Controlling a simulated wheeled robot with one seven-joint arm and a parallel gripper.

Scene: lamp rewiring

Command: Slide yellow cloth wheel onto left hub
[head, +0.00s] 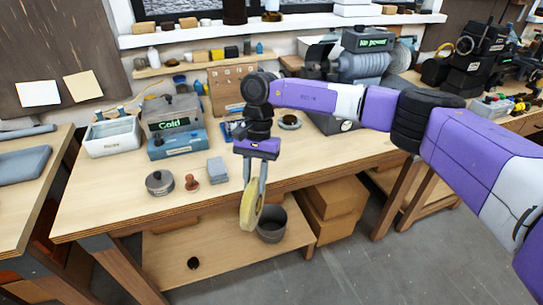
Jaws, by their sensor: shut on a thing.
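The yellow cloth wheel (250,208) is in my gripper (255,186), held near its upper rim. The fingers point down and are shut on it. The wheel hangs nearly upright, seen almost edge-on, in front of the workbench's front edge. A grey-blue motor (365,68), with a "No power" display (370,42) above it, stands at the back right, far from the wheel. Dark parts (318,66) show at the motor's left end. I cannot make out the left hub clearly there.
The wooden workbench (110,190) bears a white tray (112,138), a "Cold" display unit (172,118), a round tin (159,183), a stamp-like knob (191,182) and a grey block (217,170). A dark bucket (272,225) and cardboard boxes (335,200) sit below.

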